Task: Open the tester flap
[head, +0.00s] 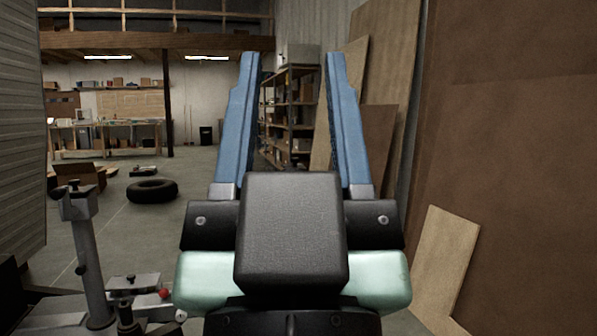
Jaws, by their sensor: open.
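My gripper (293,62) is in the middle of the head view, pointing away and upward, with its two long blue fingers spread wide apart. Nothing is between the fingers except the view of the far room. A black block on the gripper's body covers the lower middle of the picture. I cannot make out a tester or its flap in this view.
A ribbed wall (18,140) stands close at left, with a metal post (82,235) and a red knob (164,293) below. A tire (152,190) lies on the floor beyond. Brown boards (520,150) lean at right. Shelves (292,120) stand behind.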

